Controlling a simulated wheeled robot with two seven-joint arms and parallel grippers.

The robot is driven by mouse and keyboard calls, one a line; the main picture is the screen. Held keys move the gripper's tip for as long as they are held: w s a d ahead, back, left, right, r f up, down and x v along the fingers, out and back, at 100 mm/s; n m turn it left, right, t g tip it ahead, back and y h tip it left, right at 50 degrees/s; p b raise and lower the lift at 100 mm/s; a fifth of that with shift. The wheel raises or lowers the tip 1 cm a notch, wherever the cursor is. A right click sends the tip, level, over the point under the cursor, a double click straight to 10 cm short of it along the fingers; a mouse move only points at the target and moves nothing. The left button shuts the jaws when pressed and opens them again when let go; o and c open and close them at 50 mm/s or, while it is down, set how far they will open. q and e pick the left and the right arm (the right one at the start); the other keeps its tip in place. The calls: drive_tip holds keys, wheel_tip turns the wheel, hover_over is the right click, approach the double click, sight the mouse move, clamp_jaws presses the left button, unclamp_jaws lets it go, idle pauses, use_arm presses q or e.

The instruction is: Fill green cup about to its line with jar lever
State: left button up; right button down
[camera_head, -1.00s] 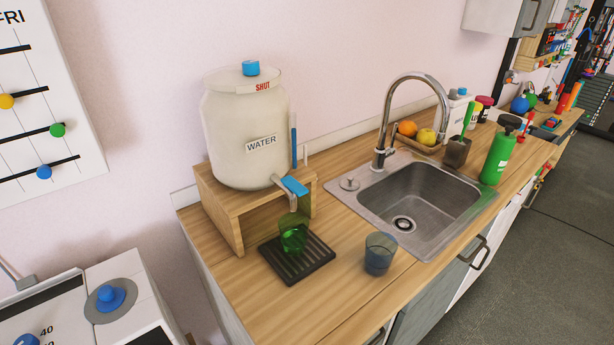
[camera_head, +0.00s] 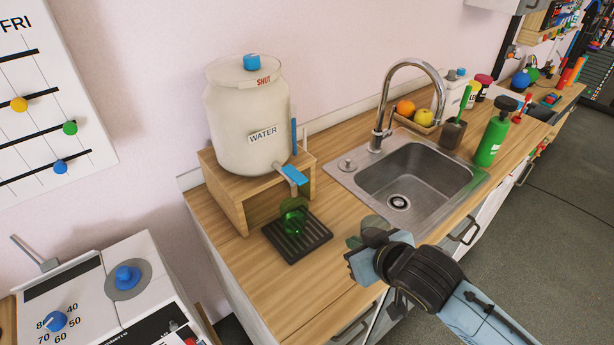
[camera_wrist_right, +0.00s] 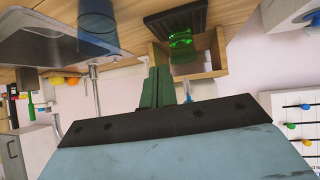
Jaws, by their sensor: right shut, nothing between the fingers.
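The green cup (camera_head: 293,213) stands on the dark slatted drip tray (camera_head: 297,250), under the spout of the cream WATER jar (camera_head: 240,125). The jar's blue lever (camera_head: 295,174) sticks out above the cup. I cannot make out the cup's line or any water in it. My right gripper (camera_head: 353,243) is right of the tray, apart from cup and lever. In the right wrist view its dark green fingers (camera_wrist_right: 158,85) are together and empty, and the green cup (camera_wrist_right: 181,40) appears upside down beyond them. My left gripper is not in view.
The jar stands on a wooden stand (camera_head: 232,200). A blue cup (camera_wrist_right: 97,25) shows in the right wrist view; my right arm hides it in the head view. The sink (camera_head: 422,175), faucet (camera_head: 383,110) and green bottle (camera_head: 494,135) are to the right.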

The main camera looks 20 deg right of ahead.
drive_tip(key=w+a+r+n+t+y, duration=0.1)
drive_tip(key=w+r+y, duration=0.1)
drive_tip(key=r, duration=0.5)
drive_tip(key=w+a+r+t+y, duration=0.1)
drive_tip(key=w+r+t+y, duration=0.1)
drive_tip(key=r, duration=0.5)
drive_tip(key=shift+w+a+n+t, duration=0.2)
drive_tip(key=shift+a+n+t, duration=0.1)
drive_tip(key=shift+n, duration=0.1)
drive_tip(key=shift+r, duration=0.1)
drive_tip(key=p, duration=0.2)
hover_over(294, 176)
drive_tip(key=s+d, duration=0.2)
drive_tip(key=s, duration=0.1)
wheel_tip(294, 176, down, 2)
drive_tip(key=shift+s+a+f, duration=0.1)
drive_tip(key=shift+f, duration=2.2)
